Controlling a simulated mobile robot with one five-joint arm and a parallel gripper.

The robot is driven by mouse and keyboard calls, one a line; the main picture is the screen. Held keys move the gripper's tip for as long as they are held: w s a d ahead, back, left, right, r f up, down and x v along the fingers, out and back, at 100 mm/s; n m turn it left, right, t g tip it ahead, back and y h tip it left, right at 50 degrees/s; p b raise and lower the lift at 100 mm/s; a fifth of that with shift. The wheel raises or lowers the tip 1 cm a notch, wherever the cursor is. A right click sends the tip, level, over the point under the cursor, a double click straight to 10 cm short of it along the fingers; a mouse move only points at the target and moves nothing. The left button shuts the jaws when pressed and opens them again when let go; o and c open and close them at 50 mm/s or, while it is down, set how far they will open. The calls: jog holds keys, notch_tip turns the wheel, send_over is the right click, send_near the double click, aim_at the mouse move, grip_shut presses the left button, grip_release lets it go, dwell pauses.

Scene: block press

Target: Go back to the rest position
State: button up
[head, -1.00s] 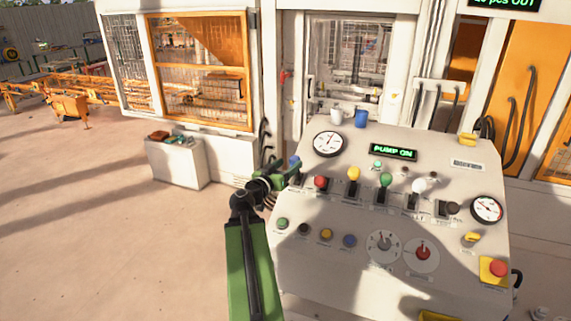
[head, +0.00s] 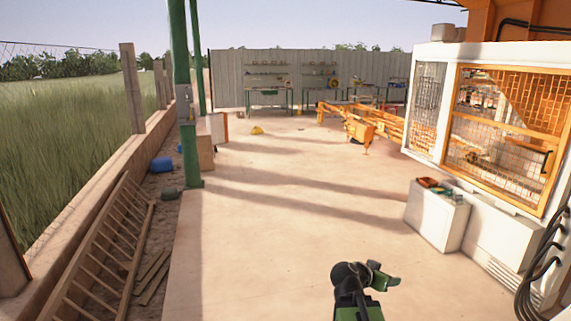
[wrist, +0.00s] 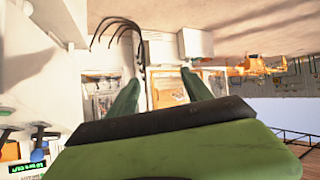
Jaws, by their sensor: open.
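My arm, green with a dark joint, shows at the bottom of the head view. My gripper (head: 384,280) is small there, low and right of centre, over bare floor. In the wrist view my gripper (wrist: 160,80) shows two green fingers spread apart with nothing between them. The control panel is outside the head view.
A white cabinet (head: 437,215) with small items on top stands at right, beside the orange-framed mesh enclosure (head: 500,130). A green post (head: 188,110) and a wooden ladder (head: 105,240) are at left. The concrete floor (head: 270,235) between is clear.

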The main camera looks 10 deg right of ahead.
jog(key=s+a+f+n+g+y+b, duration=0.1)
jog(key=a+f+n+y, duration=0.2)
jog(key=a+f, duration=0.5)
jog(key=s+a+f+n+g+y+b, duration=0.1)
jog(key=a+f+n+y, duration=0.2)
jog(key=a, duration=0.9)
jog(key=s+a+f+n+g+y, duration=0.3)
jog(key=s+a+n+y, duration=0.1)
jog(key=a, duration=0.4)
jog(key=shift+s+a+n+y+p, duration=0.35)
jog(key=shift+s+n, duration=0.35)
jog(key=shift+s, duration=0.5)
jog(key=shift+c, duration=0.2)
